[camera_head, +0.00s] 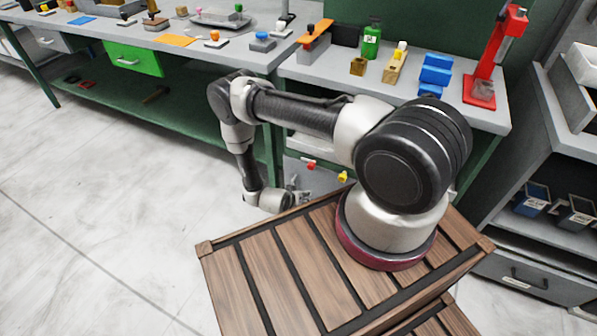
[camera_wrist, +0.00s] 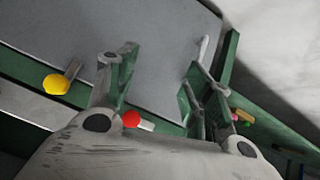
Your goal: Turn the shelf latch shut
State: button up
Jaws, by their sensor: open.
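A grey panel (camera_head: 322,182) hangs under the workbench, with a red knob (camera_head: 311,165) and a yellow knob (camera_head: 343,176) on or near its upper edge. I cannot tell which of them is the shelf latch. My gripper (camera_head: 300,194) is low in front of the panel, below and left of the red knob. In the wrist view my gripper (camera_wrist: 160,66) has its fingers apart with nothing held between them. The yellow knob (camera_wrist: 56,84), on a short metal stem, is outside the left finger. The red knob (camera_wrist: 131,119) shows between the finger bases, partly hidden by my gripper.
The workbench (camera_head: 340,80) above holds a green bottle (camera_head: 371,42), blue blocks (camera_head: 435,70) and a red press (camera_head: 490,70). A green drawer (camera_head: 135,59) is at the left. A grey shelf unit (camera_head: 555,240) stands at the right. The floor (camera_head: 120,200) at left is clear.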

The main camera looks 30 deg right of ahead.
aim_at(310, 168)
jog(key=w+d+r+m+t+h, duration=0.1)
jog(key=w+d+r+t+h, duration=0.2)
jog(key=r, duration=0.5)
jog(key=shift+g+h, duration=0.3)
jog(key=shift+h, duration=0.2)
jog(key=x, duration=0.7)
jog(key=shift+w+f, duration=0.2)
jog(key=shift+w, duration=0.4)
jog(key=c, duration=1)
